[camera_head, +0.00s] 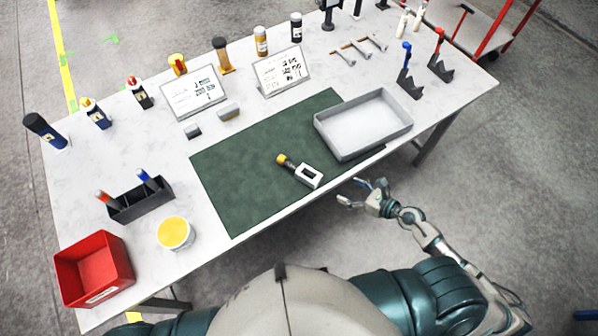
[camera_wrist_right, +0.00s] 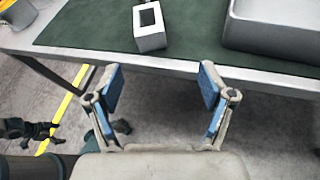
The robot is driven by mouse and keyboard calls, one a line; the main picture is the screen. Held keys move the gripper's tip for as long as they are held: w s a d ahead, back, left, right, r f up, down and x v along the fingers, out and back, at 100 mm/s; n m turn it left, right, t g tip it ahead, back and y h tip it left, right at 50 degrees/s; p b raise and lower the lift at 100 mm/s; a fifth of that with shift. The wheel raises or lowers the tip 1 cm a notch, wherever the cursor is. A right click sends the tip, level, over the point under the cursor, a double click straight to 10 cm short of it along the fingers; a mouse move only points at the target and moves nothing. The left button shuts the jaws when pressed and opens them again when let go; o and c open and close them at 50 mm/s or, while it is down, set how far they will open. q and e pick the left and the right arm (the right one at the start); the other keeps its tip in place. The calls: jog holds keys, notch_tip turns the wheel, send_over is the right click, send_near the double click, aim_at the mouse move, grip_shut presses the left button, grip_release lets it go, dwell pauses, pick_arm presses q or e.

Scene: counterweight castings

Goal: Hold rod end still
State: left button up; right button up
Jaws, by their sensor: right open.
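The rod end (camera_head: 300,171) lies on the green mat (camera_head: 235,190) near the table's front edge. It has a white block-like head with a dark rectangular opening, a dark shank and a yellow tip pointing up and left. Its white head also shows in the right wrist view (camera_wrist_right: 150,30), beyond my fingers. My right gripper (camera_head: 357,192) is open and empty, off the table's front edge, to the right of and below the rod end in the head view. In the right wrist view its two blue-padded fingers (camera_wrist_right: 160,92) stand wide apart.
A grey tray (camera_head: 349,151) stands right of the rod end, partly on the mat. A red bin (camera_head: 82,250), a yellow-topped tub (camera_head: 174,234) and a dark pen holder (camera_head: 142,203) are at the left. Bottles and sign stands line the back. The mat's left part is clear.

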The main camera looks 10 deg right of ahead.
aim_at(316, 179)
pick_arm(q)
jog(key=shift+s+d+r, duration=0.1)
jog(key=shift+s, duration=0.25)
pick_arm(e)
jog(key=shift+s+a+r+n+g, duration=0.2)
jog(key=shift+a+r+n, duration=0.15)
jog(key=shift+n, duration=0.25)
jog(key=shift+s+a+r+n+g, duration=0.1)
jog(key=shift+a+r+n+g, duration=0.1)
jog(key=shift+r+n, duration=0.3)
jog(key=shift+f, duration=0.15)
jog(key=shift+w, duration=0.15)
jog(key=p+x, duration=0.2)
jog(key=x, duration=0.9)
jog(key=shift+a, duration=0.15)
pick_arm(q)
jog(key=shift+w+r, duration=0.1)
jog(key=shift+r, duration=0.85)
pick_arm(e)
jog(key=shift+w+a+f, duration=0.1)
jog(key=shift+w+a, duration=0.2)
jog(key=shift+a, duration=0.1)
